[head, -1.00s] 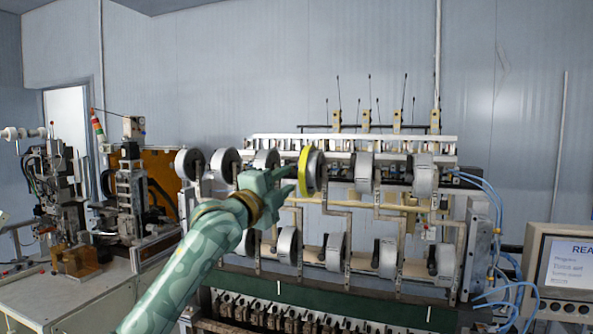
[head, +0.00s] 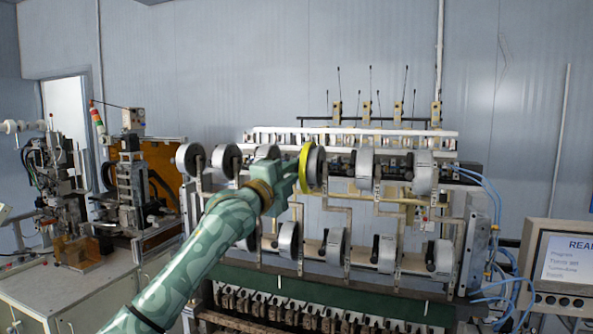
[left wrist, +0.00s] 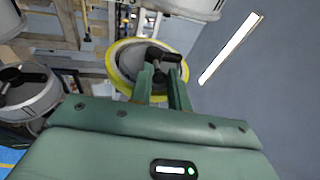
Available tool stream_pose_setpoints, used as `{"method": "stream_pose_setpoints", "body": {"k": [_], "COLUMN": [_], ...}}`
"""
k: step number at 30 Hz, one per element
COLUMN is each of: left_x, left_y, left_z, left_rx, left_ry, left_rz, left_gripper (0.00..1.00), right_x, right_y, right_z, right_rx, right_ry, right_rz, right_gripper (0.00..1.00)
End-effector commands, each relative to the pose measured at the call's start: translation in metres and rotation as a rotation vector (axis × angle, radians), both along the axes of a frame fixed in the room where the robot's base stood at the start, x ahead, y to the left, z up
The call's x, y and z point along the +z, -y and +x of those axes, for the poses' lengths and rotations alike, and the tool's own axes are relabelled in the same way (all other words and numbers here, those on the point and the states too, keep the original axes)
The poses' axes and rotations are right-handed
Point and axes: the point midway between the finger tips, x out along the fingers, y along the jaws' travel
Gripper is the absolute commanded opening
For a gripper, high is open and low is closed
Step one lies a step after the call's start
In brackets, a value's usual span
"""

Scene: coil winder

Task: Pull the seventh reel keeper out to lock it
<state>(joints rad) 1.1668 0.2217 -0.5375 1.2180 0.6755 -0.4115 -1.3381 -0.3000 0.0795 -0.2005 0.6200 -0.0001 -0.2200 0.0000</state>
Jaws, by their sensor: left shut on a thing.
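The yellow-rimmed reel (head: 304,168) sits in the upper row of the winder, and its grey face with the yellow edge fills the top of the left wrist view (left wrist: 124,62). A black reel keeper (left wrist: 163,55) stands at its hub. My left gripper (left wrist: 164,75) is shut on this keeper, its two green fingers on either side of it. In the head view my left gripper (head: 290,174) is at the reel's left side and hides the keeper. I cannot tell how far out the keeper is. My right gripper is not in view.
Grey reels hang to both sides, such as one at the upper right (head: 364,169), with a lower row (head: 333,249) beneath. Metal brackets and rails run between them. A screen (head: 563,264) stands at the right. Another machine (head: 128,190) is at the left.

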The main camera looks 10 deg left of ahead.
Motion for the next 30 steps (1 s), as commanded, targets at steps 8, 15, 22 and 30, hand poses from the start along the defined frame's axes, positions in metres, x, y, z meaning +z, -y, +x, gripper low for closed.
{"method": "stream_pose_setpoints", "body": {"k": [8,15,22,30], "left_x": [-0.001,-0.001,-0.001,-0.002], "left_y": [0.000,-0.001,-0.003,-0.004], "left_z": [-0.002,-0.011,-0.019,-0.024], "left_rx": [-0.001,-0.003,-0.001,0.000], "left_ry": [-0.001,-0.001,-0.001,-0.003], "left_rz": [0.001,0.002,0.002,0.001], "left_gripper": [0.07,0.07,0.07,0.07], "right_x": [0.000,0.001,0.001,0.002], "right_y": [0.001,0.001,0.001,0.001], "right_z": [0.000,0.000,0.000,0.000], "right_rx": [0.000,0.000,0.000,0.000], "right_ry": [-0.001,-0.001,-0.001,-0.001], "right_rz": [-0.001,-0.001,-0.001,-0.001], "right_gripper": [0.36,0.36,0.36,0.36]}}
